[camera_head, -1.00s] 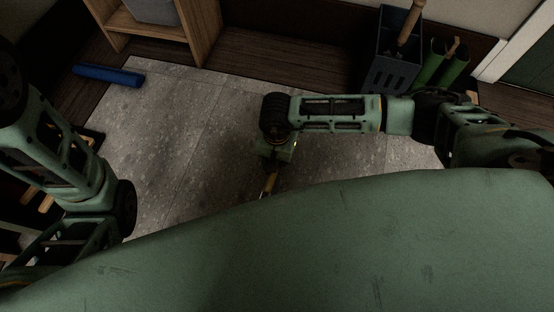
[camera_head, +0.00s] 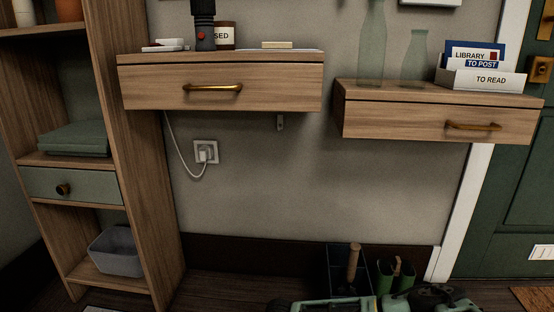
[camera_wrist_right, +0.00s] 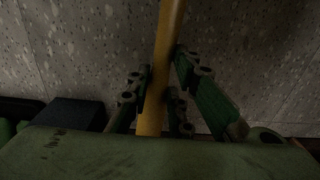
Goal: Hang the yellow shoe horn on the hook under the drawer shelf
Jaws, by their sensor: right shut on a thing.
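The yellow shoe horn (camera_wrist_right: 170,35) shows in the right wrist view as a long yellow strip between my right fingers. My right gripper (camera_wrist_right: 160,98) is shut on it; its far end is out of frame. Only links of my right arm show at the bottom edge there; the shoe horn and both grippers are out of that view.
A white plug sits in a wall socket (camera_head: 205,152), its cable rising toward the shelf. A second drawer shelf (camera_head: 400,122) is at the right, a tall wooden shelf unit (camera_head: 150,190) at the left. A dark umbrella bin (camera_head: 338,262) stands low by the wall.

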